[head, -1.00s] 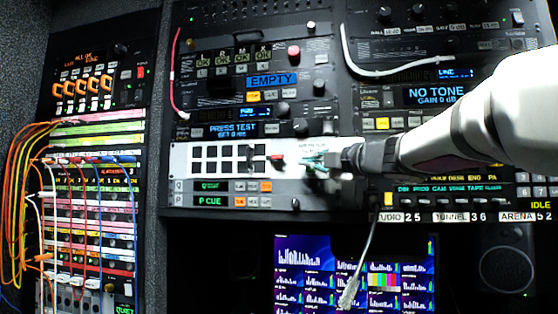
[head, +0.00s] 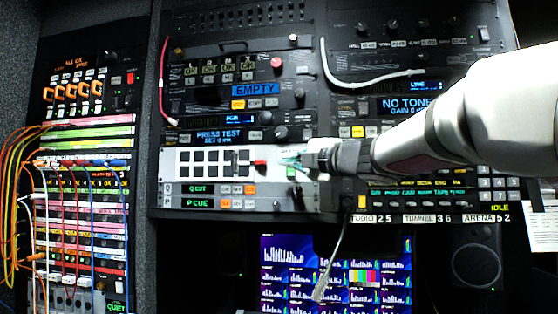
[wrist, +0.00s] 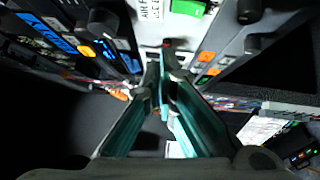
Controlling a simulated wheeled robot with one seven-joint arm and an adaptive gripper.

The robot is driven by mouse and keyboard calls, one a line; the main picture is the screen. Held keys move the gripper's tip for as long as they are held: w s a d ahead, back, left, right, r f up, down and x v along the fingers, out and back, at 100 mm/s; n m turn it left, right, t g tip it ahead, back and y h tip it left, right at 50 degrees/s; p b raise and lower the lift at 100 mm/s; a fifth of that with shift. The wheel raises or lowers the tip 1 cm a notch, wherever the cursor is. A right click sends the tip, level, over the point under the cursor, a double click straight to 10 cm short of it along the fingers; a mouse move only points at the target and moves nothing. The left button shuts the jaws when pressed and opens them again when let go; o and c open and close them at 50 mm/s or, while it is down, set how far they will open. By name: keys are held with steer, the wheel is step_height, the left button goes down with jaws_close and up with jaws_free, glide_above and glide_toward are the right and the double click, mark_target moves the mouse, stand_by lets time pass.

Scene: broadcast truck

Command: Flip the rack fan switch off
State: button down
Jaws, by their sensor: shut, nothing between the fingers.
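A green rocker (wrist: 188,7) shows at the top edge of the wrist view, beside a white label (wrist: 151,10) whose visible words begin with "AIR". It may be the rack fan switch, but I cannot read a fan label. In the head view, a small green patch (head: 291,171) shows on the white panel with black square openings (head: 172,164), just below my fingertips. My gripper (head: 284,160) is in front of this panel, right of a red part (head: 260,168). In the wrist view its teal fingers (wrist: 163,84) meet, empty, below the rocker. Contact is unclear.
Button panels (head: 240,190) lie just below the white panel, and display units (head: 220,135) above. A grey cable (head: 330,265) hangs before the monitor (head: 285,250). A patch bay with many cords (head: 85,190) stands left.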

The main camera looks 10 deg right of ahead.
steer(key=v, duration=0.8)
steer(key=shift+s+d+r, duration=0.3)
steer(key=shift+s+r, duration=0.05)
steer(key=shift+r, duration=0.3)
